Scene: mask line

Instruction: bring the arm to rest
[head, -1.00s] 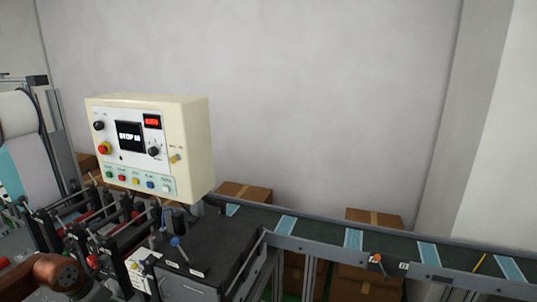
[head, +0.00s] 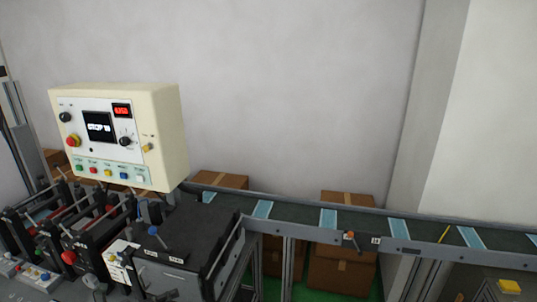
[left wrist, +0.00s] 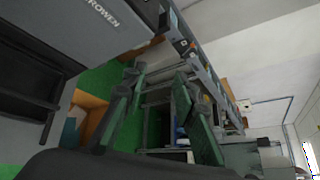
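My left gripper (left wrist: 160,108) shows in the left wrist view, with its two dark fingers spread well apart. Nothing is held between them. The wrist view is tilted and shows a dark machine body, a green floor and metal frame parts beyond the fingers. In the head view I cannot make out the left gripper clearly at the lower left. My right gripper shows in neither view.
A cream control box (head: 160,130) with buttons and a screen stands over the mask machine at left. A conveyor (head: 290,215) carrying several blue masks runs right. Cardboard boxes (head: 345,275) sit below and behind it. A yellow block (head: 509,287) is at lower right.

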